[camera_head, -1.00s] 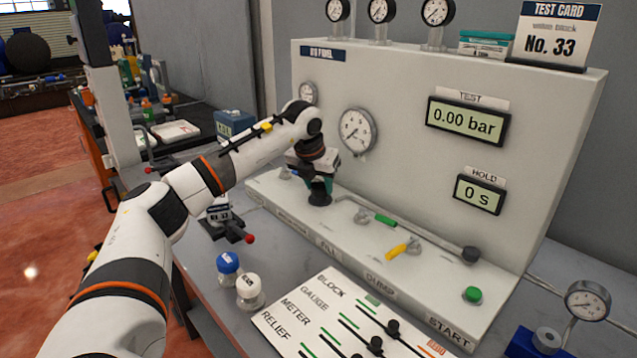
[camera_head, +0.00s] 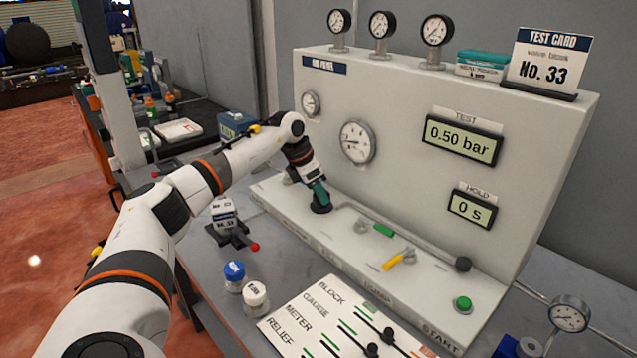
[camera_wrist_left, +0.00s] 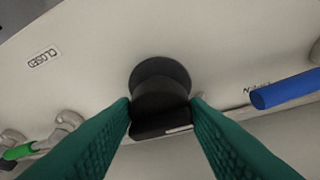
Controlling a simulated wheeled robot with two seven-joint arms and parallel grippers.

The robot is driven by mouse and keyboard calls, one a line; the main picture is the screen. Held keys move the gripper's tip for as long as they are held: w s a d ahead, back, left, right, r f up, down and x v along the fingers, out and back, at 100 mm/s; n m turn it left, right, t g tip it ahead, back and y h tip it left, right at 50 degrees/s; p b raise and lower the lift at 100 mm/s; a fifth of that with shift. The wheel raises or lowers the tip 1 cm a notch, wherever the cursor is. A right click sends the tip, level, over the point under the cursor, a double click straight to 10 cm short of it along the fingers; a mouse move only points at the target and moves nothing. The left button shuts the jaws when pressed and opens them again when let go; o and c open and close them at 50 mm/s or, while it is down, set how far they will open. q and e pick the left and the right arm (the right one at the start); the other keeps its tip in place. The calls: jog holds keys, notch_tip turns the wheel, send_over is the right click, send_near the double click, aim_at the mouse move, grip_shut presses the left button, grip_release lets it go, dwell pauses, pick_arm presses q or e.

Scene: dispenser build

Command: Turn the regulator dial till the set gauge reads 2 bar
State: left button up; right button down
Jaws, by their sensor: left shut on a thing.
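A black round dial (camera_head: 321,209) sits on the sloped ledge of the light grey panel. In the left wrist view the dial (camera_wrist_left: 160,80) is between two green fingertips. My left gripper (camera_head: 318,193) is shut on it from above, one finger on each side. A larger round gauge (camera_head: 357,142) and a smaller one (camera_head: 311,104) are on the panel face behind. The larger gauge's needle points roughly left, but its numbers are too small to read. I cannot tell which is the set gauge. The TEST display (camera_head: 461,138) reads 0.50 bar. My right gripper is not in view.
Green (camera_head: 384,231) and yellow (camera_head: 399,260) levers and a green button (camera_head: 463,304) are right of the dial on the ledge. A blue-capped bottle (camera_head: 234,275) and a white-capped one (camera_head: 255,296) stand in front. A HOLD display (camera_head: 471,209) reads 0 s.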

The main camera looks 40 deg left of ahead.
pick_arm(q)
jog(key=shift+w+r+m+g+h+p, duration=0.15)
jog(key=shift+m+g+h+p, duration=0.35)
jog(key=shift+m, duration=0.7)
jog(key=shift+a+m+p, duration=0.15)
jog(key=shift+m+p, duration=0.35)
jog(key=shift+m, duration=0.6)
jog(key=shift+h, duration=0.3)
jog(key=o, duration=1)
jog(key=shift+c, duration=0.2)
jog(key=v, duration=1.2)
jog(key=shift+b, duration=0.35)
jog(key=shift+w, duration=0.2)
